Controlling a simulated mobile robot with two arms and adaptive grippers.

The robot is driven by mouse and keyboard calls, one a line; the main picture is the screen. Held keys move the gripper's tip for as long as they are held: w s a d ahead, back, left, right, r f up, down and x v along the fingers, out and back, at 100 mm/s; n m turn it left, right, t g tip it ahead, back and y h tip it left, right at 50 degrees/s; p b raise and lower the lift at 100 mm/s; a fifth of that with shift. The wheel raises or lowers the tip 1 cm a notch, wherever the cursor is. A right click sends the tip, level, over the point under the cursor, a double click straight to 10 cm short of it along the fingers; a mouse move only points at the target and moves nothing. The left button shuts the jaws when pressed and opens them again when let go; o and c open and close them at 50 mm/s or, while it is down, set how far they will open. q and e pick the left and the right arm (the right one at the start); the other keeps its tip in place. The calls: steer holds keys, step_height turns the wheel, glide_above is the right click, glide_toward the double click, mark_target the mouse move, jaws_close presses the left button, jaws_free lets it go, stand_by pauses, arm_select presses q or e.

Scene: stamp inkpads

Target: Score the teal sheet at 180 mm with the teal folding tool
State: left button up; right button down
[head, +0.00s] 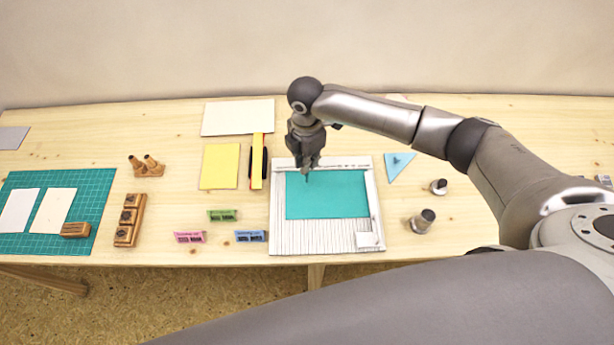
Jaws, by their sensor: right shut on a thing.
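The teal sheet (326,200) lies flat on the white grooved scoring board (300,238), toward its back edge. The board's parallel grooves show below the sheet. My right gripper (308,168) is over the sheet's upper left part, pointing down, shut on a slim tool. Only the tool's thin dark tip shows below the fingers, at or just above the sheet; I take it for the teal folding tool (308,179). I cannot tell whether the tip touches. The fingers hide most of the tool. My left gripper is not in view.
Right of the board are a light blue triangle (397,168) and two metal-topped stamps (423,221). Left are yellow card (220,167), a yellow ruler (257,165) and small coloured inkpads (222,215). A green cutting mat (95,205) and wooden stamp block (129,220) stand farther left.

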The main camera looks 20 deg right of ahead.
steer(key=s+a+p, duration=0.3)
steer(key=s+p, duration=0.5)
steer(key=s, duration=0.1)
steer(key=shift+s+p, duration=0.35)
stand_by(0.5)
steer(key=shift+p, duration=0.65)
stand_by(0.7)
steer(key=shift+f+b, duration=0.35)
steer(key=shift+f, duration=0.35)
stand_by(1.0)
steer(key=shift+d, duration=0.1)
steer(key=shift+w+d+b, duration=0.25)
steer(key=shift+w+b, duration=0.05)
steer(key=shift+w, duration=0.65)
steer(key=shift+w, duration=0.1)
steer(key=shift+w+d, duration=0.35)
steer(key=shift+w, duration=0.55)
